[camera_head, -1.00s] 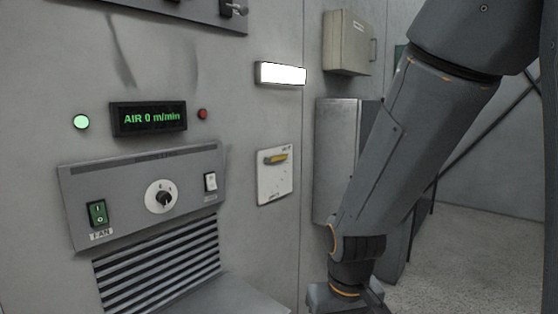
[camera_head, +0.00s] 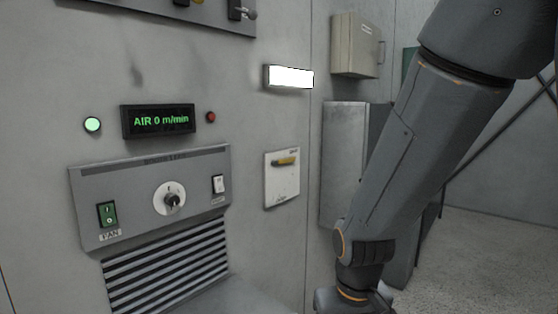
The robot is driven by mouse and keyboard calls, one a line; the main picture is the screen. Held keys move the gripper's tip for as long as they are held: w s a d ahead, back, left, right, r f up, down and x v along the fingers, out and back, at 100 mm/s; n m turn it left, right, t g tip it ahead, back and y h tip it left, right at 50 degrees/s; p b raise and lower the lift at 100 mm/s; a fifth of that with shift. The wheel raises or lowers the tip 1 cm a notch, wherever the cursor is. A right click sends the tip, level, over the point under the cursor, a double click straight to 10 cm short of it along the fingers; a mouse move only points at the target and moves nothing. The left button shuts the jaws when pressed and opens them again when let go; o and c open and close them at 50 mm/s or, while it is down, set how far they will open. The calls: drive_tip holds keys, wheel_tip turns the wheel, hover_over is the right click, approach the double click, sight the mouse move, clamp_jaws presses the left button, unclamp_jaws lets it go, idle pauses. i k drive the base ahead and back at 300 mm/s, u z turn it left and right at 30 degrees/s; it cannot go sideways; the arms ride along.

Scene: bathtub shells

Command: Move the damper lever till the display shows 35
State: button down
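The display (camera_head: 158,120) on the grey wall reads "AIR 0 m/min" in green. A white plate (camera_head: 282,190) to its lower right carries a short yellow lever (camera_head: 285,161), lying about level near the plate's top. The plate's print is too small to read, so I cannot tell whether this is the damper lever. Another small lever (camera_head: 243,13) with a light knob sits on a panel at the top edge. My arm hangs down at the right, to the right of the white plate. My gripper's fingers are below the picture's bottom edge.
A grey panel (camera_head: 90,183) holds a green FAN switch (camera_head: 107,213), a round dial (camera_head: 170,198) and a white switch (camera_head: 218,184), above a louvred vent (camera_head: 165,268). Grey boxes (camera_head: 342,160) stand out from the wall behind my arm. Open floor (camera_head: 480,250) lies at the right.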

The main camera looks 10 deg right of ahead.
sight(285, 160)
drive_tip(key=k, duration=0.6)
drive_tip(key=z, duration=0.35)
drive_tip(key=i, duration=1.65)
drive_tip(key=u, duration=0.5)
